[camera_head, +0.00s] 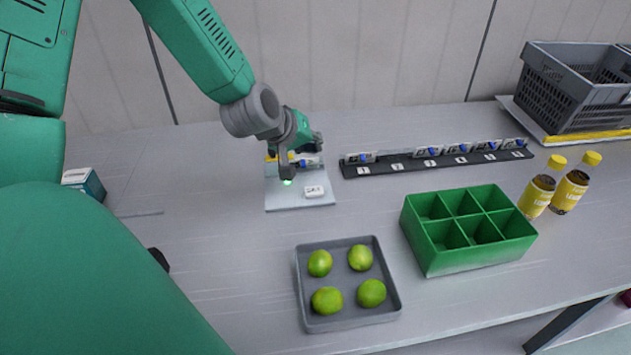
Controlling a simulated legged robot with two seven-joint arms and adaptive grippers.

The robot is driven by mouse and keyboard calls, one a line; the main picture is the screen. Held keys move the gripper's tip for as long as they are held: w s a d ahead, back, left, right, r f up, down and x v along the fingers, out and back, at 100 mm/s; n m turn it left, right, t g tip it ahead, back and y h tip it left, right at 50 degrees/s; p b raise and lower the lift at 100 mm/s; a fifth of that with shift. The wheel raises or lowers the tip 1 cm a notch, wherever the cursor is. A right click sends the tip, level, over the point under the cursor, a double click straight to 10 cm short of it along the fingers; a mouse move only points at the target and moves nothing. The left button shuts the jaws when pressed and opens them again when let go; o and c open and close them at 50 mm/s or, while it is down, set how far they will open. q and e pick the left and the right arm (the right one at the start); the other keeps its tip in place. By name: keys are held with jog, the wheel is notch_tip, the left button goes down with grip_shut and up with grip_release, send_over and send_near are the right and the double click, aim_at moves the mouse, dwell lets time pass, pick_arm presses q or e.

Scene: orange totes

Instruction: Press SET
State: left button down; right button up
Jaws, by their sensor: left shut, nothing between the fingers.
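A pale grey plate (285,203) lies on the table left of centre. A small white label (314,191) sits on its right part; its lettering is too small to read surely. A green glowing spot (287,183) shows on the plate, right at the tip of my left gripper (288,172). My left gripper is shut and empty, pointing down over the plate; I cannot tell whether it touches the green spot. Behind it, a yellow and a blue-and-white item are partly hidden by the gripper. My right gripper is not in view.
A black numbered rack (437,162) with several small items stands right of the plate. A grey tray (350,322) holds limes. A green divided box (480,262), two yellow-capped bottles (538,195) and a grey crate (560,107) are at right. A small teal box (86,184) is at left.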

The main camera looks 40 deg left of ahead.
aim_at(314, 191)
pick_arm(q)
jog(key=f+b, duration=0.2)
jog(key=f, duration=0.1)
jog(key=f+b, duration=0.5)
jog(key=shift+a+f, duration=0.25)
jog(key=shift+f, duration=0.05)
jog(key=shift+d+f+b, duration=0.15)
jog(key=shift+f+b, duration=0.15)
jog(key=shift+b, duration=0.05)
jog(key=shift+d+f, duration=0.1)
jog(key=shift+d, duration=0.3)
jog(key=shift+a, duration=0.15)
